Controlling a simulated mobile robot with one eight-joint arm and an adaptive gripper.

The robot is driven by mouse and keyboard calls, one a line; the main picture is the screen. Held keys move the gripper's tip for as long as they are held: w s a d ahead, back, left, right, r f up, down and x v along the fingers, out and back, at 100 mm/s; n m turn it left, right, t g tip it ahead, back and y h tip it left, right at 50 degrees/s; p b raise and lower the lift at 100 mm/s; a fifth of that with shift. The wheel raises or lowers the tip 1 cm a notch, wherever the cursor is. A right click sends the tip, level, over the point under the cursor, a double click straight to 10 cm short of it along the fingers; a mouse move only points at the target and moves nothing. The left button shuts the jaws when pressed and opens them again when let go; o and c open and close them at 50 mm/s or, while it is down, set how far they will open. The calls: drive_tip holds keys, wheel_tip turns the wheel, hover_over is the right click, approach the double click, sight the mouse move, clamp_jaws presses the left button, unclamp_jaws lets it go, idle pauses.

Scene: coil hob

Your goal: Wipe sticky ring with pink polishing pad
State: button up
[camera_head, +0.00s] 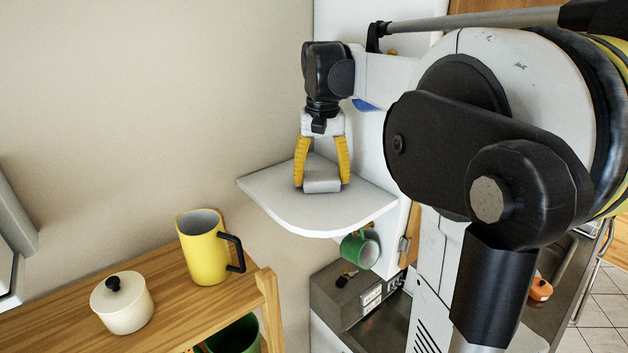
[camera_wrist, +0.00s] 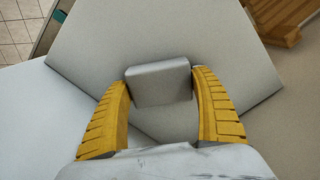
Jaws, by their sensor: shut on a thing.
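My gripper (camera_head: 322,180) points down over a pale corner shelf (camera_head: 268,188). Its two yellow fingers are shut on a small light-grey block (camera_head: 322,187), one finger at each side. In the wrist view the block (camera_wrist: 160,83) sits between the fingertips of my gripper (camera_wrist: 160,78), with the shelf (camera_wrist: 150,35) behind it. The block looks grey, not pink. It is at or just above the shelf surface; I cannot tell whether it touches. No pink pad and no sticky ring can be made out in either view.
A yellow mug (camera_head: 202,250) and a white lidded pot (camera_head: 122,303) stand on a wooden rack (camera_head: 190,318) at lower left. A green mug (camera_head: 360,248) is below the shelf. A wall (camera_head: 150,100) is behind. My arm hides much of the right side.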

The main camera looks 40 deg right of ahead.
sight(290, 201)
drive_tip(key=shift+d, duration=0.65)
drive_tip(key=shift+s+a+f, duration=0.1)
drive_tip(key=shift+s+a, duration=0.05)
drive_tip(key=shift+a, duration=1.55)
drive_tip(key=shift+a+r, duration=0.2)
drive_tip(key=shift+a, duration=3.2)
drive_tip(key=shift+d, duration=0.1)
drive_tip(key=shift+r+p, duration=1.95)
drive_tip(key=shift+r, duration=1.05)
